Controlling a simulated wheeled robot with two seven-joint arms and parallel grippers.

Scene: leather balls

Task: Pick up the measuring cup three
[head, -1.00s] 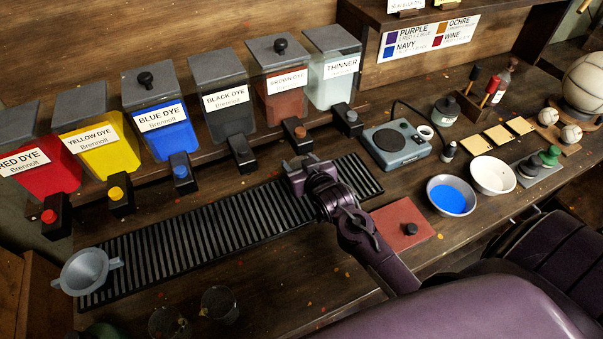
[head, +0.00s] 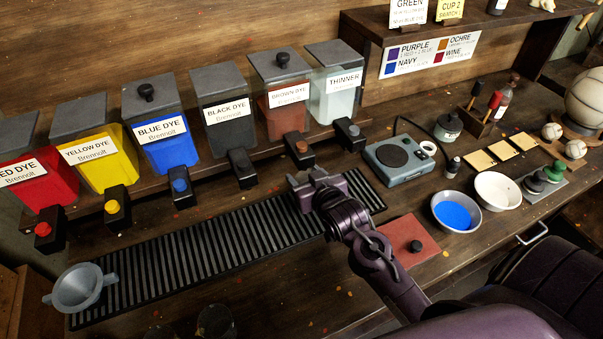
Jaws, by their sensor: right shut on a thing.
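My right gripper (head: 303,187) is over the right part of the black slatted grate (head: 200,253), in front of the black and brown dye dispensers. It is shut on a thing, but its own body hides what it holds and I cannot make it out. Two clear glass cups show at the bottom edge, one dark and cut off (head: 215,321) and one fainter to its left (head: 160,331). I can read no number on either. My left gripper is not in view.
A row of labelled dye dispensers (head: 163,137) with taps stands behind the grate. Right are a scale (head: 398,160), a bowl of blue dye (head: 456,212), a white bowl (head: 497,191) and a red board (head: 408,243).

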